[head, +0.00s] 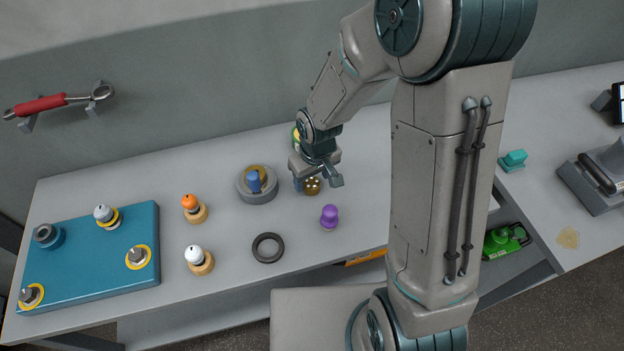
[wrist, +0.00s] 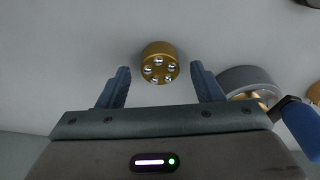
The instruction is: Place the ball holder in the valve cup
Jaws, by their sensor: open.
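The ball holder (head: 312,189) is a short brass cylinder with several shiny balls in its top face. It stands on the grey table and also shows in the wrist view (wrist: 158,57). My gripper (head: 318,180) is open just above and around it in the head view. In the wrist view the blue fingers of my gripper (wrist: 160,75) lie to either side of the holder, apart from it. A grey round cup (head: 258,196), which looks like the valve cup, stands left of my gripper with a brass part and a blue post inside. It is partly visible in the wrist view (wrist: 240,74).
A purple knobbed piece (head: 329,215) and a dark ring (head: 268,248) are in front. Orange-topped (head: 190,203) and white-topped (head: 194,255) pieces stand left, beside a blue plate (head: 90,265) with fittings. A yellow-green item is partly hidden behind my wrist.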

